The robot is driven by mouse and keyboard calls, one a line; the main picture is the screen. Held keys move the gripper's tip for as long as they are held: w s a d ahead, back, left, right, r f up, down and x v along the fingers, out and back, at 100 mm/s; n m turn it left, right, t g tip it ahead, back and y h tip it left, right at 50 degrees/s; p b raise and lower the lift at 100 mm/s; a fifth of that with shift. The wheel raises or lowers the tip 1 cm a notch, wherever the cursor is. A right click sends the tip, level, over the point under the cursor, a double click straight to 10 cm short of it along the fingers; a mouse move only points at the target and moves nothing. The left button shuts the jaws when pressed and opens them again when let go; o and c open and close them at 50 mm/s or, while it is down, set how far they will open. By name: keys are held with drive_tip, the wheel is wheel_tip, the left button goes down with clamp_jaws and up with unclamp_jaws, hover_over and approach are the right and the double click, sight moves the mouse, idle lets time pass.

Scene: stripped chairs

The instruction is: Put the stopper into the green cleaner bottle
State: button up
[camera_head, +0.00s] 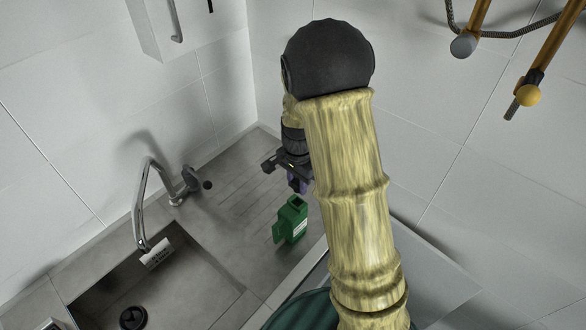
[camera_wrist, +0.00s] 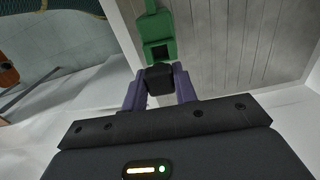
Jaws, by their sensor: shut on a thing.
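The green cleaner bottle (camera_head: 291,221) stands on the grey drainboard right of the sink, with a pale label on its side. In the wrist view the bottle (camera_wrist: 157,27) is beyond my fingertips, and a dark square opening shows in its top. My gripper (camera_head: 298,183) is above and slightly behind the bottle in the head view. In the wrist view my gripper (camera_wrist: 160,84) is shut on a small black stopper (camera_wrist: 160,78). The stopper appears close to the opening but not in it; the exact gap is hard to tell.
A sink basin (camera_head: 165,290) with a curved metal faucet (camera_head: 142,200) lies left of the bottle. The ribbed drainboard (camera_head: 240,190) is otherwise clear around the bottle. White tiled walls stand close behind, with a dispenser (camera_head: 165,25) and pipes (camera_head: 540,60) on them.

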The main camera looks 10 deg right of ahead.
sight(297, 205)
drive_tip(key=shift+w, duration=0.25)
drive_tip(key=shift+d, duration=0.1)
drive_tip(key=shift+s+r, duration=0.1)
drive_tip(key=shift+s, duration=0.2)
drive_tip(key=shift+w+f+b, duration=0.1)
drive_tip(key=shift+f+b, duration=0.35)
drive_tip(key=shift+f, duration=0.45)
drive_tip(key=shift+f+b, duration=0.3)
drive_tip(key=shift+f, duration=0.1)
drive_tip(key=shift+f+b, duration=0.75)
drive_tip(key=shift+f, duration=0.5)
drive_tip(key=shift+f, duration=0.45)
drive_tip(key=o, duration=1.1)
drive_tip(key=shift+c, duration=0.2)
